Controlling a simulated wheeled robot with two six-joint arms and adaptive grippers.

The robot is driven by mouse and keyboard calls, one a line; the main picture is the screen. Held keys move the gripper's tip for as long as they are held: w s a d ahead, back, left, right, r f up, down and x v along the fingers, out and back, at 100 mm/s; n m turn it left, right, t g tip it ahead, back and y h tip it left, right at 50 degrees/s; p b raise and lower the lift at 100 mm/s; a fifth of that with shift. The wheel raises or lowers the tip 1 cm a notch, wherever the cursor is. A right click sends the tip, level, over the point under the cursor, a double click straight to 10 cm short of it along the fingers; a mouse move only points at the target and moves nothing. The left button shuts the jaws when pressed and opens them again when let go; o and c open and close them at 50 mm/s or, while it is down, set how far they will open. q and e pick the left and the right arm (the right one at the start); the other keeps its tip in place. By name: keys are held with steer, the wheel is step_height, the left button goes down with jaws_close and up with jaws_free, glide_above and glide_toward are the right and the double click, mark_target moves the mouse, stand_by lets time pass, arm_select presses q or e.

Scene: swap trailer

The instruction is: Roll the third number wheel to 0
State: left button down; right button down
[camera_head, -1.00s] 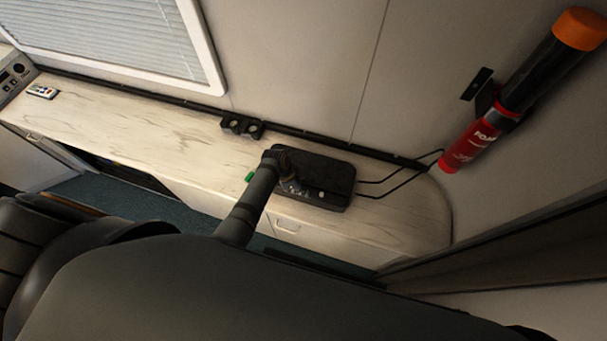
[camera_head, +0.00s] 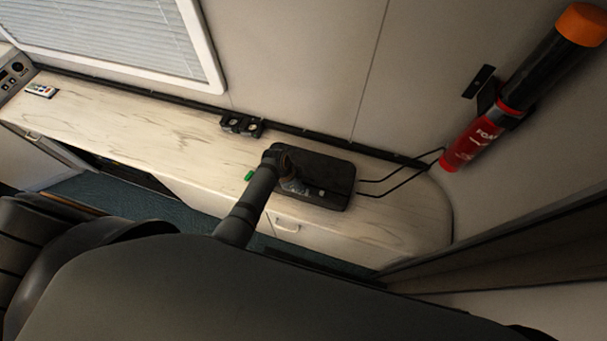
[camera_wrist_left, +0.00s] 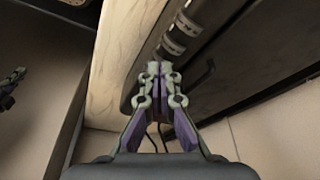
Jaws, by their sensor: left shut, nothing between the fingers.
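A dark box (camera_head: 335,170) lies on the worktop in the head view. In the left wrist view the dark box (camera_wrist_left: 215,62) fills the upper right. Pale number wheels (camera_wrist_left: 178,38) show in a slot along it; their digits are too small to read. My left gripper (camera_head: 300,189) is over the front of the box in the head view. In the left wrist view the left gripper (camera_wrist_left: 159,68) is shut and empty, its fingertips over the slot just below the visible wheels. The fingers hide part of the slot, and I cannot tell whether they touch a wheel.
The marbled worktop (camera_head: 150,130) is mostly clear to the left. A small green item (camera_head: 249,176) lies left of the box. Black sockets (camera_head: 241,125) stand behind it. Two cables run from the box toward a red cylinder (camera_head: 472,146) on the wall.

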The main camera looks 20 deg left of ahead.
arm_select(q)
steer(key=shift+w, duration=0.4)
stand_by(0.4)
steer(key=shift+r+p, duration=0.45)
stand_by(0.3)
steer(key=shift+r, duration=2.5)
